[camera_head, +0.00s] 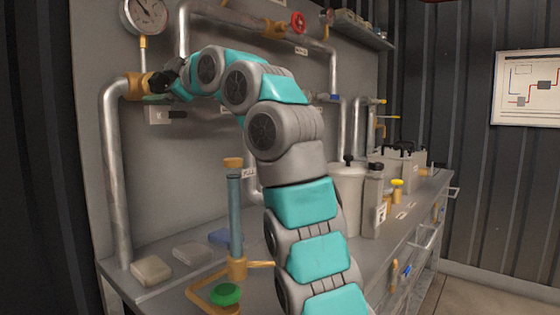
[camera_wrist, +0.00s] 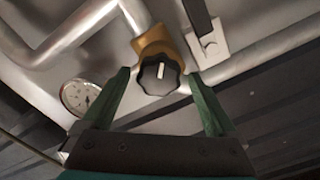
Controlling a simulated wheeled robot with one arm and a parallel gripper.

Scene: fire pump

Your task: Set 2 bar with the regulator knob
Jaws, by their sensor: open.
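The regulator knob (camera_wrist: 158,75) is black and ridged with a white mark, on a brass body (camera_wrist: 151,40), in the wrist view. It lies between and just beyond the tips of my gripper (camera_wrist: 161,78). My gripper's two green fingers are open, one on each side of the knob; I cannot tell whether either touches it. In the head view my gripper (camera_head: 158,98) is at the brass regulator body (camera_head: 137,85) on the upper left pipe, and my wrist partly hides the knob. A round white pressure gauge (camera_head: 145,13) sits above it; it also shows in the wrist view (camera_wrist: 80,97). Its reading is too small to tell.
A lever on a white plate (camera_head: 161,115) sits just below the regulator. A red handwheel (camera_head: 298,22) is on the upper pipe. Canisters (camera_head: 350,198) stand right of my arm.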

